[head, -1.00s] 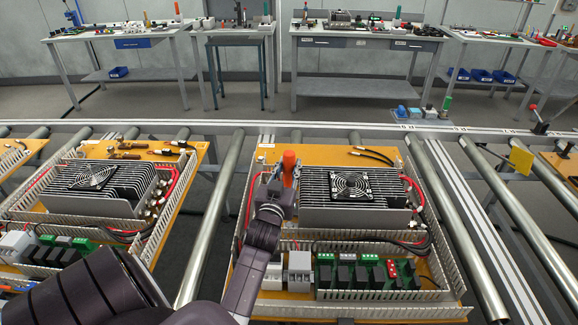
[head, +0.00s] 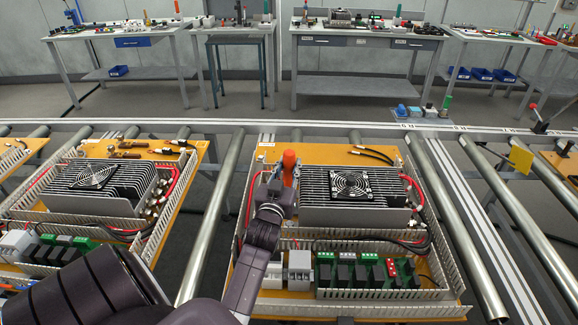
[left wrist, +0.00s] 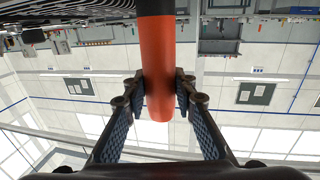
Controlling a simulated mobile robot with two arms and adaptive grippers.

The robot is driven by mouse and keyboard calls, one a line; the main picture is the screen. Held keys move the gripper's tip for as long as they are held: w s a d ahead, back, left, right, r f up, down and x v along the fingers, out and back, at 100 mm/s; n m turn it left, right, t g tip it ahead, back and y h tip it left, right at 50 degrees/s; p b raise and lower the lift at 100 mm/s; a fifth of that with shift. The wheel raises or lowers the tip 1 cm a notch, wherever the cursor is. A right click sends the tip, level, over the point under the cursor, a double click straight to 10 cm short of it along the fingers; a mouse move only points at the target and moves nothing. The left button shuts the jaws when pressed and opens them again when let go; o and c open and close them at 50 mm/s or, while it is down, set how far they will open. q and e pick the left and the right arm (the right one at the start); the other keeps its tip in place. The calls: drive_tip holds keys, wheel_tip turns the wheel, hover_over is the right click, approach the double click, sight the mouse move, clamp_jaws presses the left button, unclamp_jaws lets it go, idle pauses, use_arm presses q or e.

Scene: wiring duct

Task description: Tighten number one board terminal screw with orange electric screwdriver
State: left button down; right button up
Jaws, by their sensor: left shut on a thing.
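The orange electric screwdriver (head: 289,162) stands about upright at the left end of the finned heat sink with the fan. My left gripper (head: 287,184) is shut on it; in the left wrist view the two fingers (left wrist: 158,88) press on both sides of its orange body (left wrist: 157,60). The number one board (head: 380,155) is the orange panel in the middle, framed by grey slotted wiring duct. The screwdriver's tip and the terminal screw are hidden behind my gripper and arm. My right gripper is not in view.
The heat sink with fan (head: 352,185) stands right beside the screwdriver. Green terminal modules (head: 365,272) and white blocks (head: 299,263) line the board's near side. A second board (head: 95,185) lies to the left, with conveyor rollers (head: 212,215) between. Workbenches stand far behind.

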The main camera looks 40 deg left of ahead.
use_arm(q)
drive_tip(key=shift+f+b, duration=0.5)
drive_tip(key=shift+f, duration=0.25)
idle(0.3)
